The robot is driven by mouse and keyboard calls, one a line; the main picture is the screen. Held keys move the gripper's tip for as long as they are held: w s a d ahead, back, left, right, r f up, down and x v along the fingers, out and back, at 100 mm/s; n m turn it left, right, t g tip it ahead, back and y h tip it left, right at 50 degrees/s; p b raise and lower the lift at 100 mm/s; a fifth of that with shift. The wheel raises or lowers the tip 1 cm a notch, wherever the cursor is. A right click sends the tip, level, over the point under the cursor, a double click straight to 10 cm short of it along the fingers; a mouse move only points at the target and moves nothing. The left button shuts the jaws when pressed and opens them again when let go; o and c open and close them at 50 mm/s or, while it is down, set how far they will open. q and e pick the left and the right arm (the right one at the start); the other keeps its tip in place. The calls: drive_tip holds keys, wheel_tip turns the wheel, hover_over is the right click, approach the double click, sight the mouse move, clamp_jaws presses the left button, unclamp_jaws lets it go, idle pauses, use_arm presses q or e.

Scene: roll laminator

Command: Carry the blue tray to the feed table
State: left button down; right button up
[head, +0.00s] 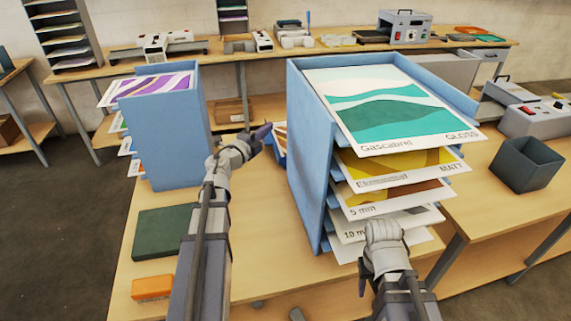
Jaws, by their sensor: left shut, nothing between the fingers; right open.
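A small blue tray-like object (279,153) shows partly between the two blue racks, with a brown and white item in it. The tall rack hides its right side. My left gripper (262,134) is shut and empty, beside the upper left of this blue object; I cannot tell if they touch. My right gripper (383,231) is open at the front of the tall blue rack (313,165), near its lower printed sheets. A wooden table (510,200) at the right carries a grey laminator-like machine (535,120); I cannot tell if this is the feed table.
A smaller blue rack (165,140) with a purple print stands at the left. A dark green block (160,232) and an orange box (152,288) lie on the near table. A dark open bin (527,165) stands on the right table. A back bench (340,47) holds several machines.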

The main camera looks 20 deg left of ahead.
sight(275, 151)
use_arm(q)
drive_tip(key=f+b, duration=2.1)
drive_tip(key=shift+s, duration=0.35)
drive_tip(key=shift+w, duration=0.2)
drive_tip(key=w, duration=0.3)
drive_tip(key=w+d, duration=0.1)
drive_tip(key=w, duration=0.2)
drive_tip(key=w+d, duration=0.1)
drive_tip(key=w, duration=0.2)
drive_tip(key=shift+w, duration=0.25)
use_arm(e)
wheel_tip(275, 151, down, 21)
drive_tip(key=shift+s, duration=0.3)
use_arm(q)
drive_tip(key=w+a, duration=0.2)
drive_tip(key=w, duration=0.1)
drive_tip(key=w+a, duration=0.2)
drive_tip(key=w, duration=0.1)
drive_tip(key=w+a, duration=0.2)
drive_tip(key=shift+w, duration=0.4)
drive_tip(key=shift+s, duration=0.1)
drive_tip(key=shift+s+d, duration=0.1)
